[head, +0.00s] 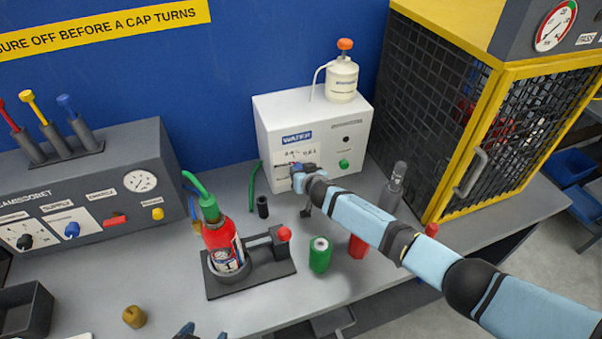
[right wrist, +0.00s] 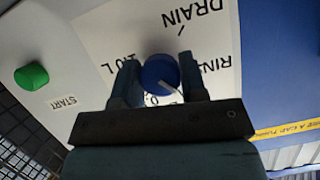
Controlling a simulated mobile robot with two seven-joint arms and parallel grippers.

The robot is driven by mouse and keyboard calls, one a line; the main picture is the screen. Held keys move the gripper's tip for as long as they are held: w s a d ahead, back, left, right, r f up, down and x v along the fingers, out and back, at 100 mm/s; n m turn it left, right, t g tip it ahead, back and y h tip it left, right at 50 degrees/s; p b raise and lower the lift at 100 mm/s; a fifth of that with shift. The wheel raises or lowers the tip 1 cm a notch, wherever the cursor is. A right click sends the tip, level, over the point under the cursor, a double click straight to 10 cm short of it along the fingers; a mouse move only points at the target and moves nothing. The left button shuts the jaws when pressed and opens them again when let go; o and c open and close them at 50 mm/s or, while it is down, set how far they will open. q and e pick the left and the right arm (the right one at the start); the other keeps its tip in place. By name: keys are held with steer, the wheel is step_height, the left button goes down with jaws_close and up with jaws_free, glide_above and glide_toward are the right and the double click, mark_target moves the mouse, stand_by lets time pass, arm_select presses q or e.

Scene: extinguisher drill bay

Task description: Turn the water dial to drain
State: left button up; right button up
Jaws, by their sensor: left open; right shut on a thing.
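The white water unit (head: 285,135) stands at the back of the bench, with a "WATER" label on its front. My right gripper (head: 303,172) is at its dial and hides much of it in the head view. In the right wrist view, the round blue dial (right wrist: 160,72) sits between the two fingers of my right gripper (right wrist: 157,75), which is shut on it. The dial's white mark points to the lower right there, away from the "DRAIN" label (right wrist: 192,12) at the top. My left gripper (head: 200,331) is open, only partly showing at the bottom edge.
A green start button (right wrist: 32,76) is beside the dial. A red extinguisher (head: 222,245) stands in a dark holder on the bench. A green cylinder (head: 320,254) and red one (head: 358,246) stand near my right arm. A yellow-framed mesh cage (head: 480,130) is at right.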

steer(key=shift+r+n+h+b, duration=0.1)
steer(key=shift+n+h+b, duration=0.55)
steer(key=shift+n, duration=0.35)
steer(key=o, duration=0.9)
steer(key=shift+s, duration=0.1)
steer(key=shift+v, duration=3.65)
